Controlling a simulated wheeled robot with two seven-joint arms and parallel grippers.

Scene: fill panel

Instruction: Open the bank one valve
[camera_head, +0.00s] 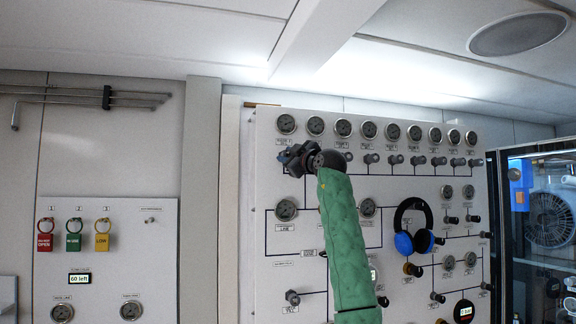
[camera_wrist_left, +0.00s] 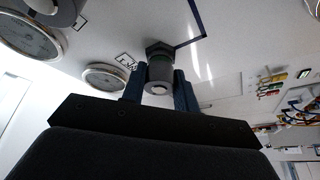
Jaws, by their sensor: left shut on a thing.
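The grey panel (camera_head: 268,190) has a top row of gauges with a row of grey valve knobs beneath. My left gripper (camera_head: 290,158) is at the upper left of the panel, below the leftmost gauge (camera_head: 286,124), and hides the knob there. In the left wrist view its two blue fingers are shut on either side of a round grey valve knob (camera_wrist_left: 158,74) with a hex collar against the panel. The label beside it is too small to read. My green-sleeved left arm hides part of the panel's middle. My right gripper is not in view.
Blue headphones (camera_head: 414,228) hang on the panel right of my arm. Red, green and yellow tags (camera_head: 74,236) hang on a smaller panel at left. A glass-fronted cabinet with a fan (camera_head: 550,220) stands at right. More knobs (camera_head: 371,159) run right of my gripper.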

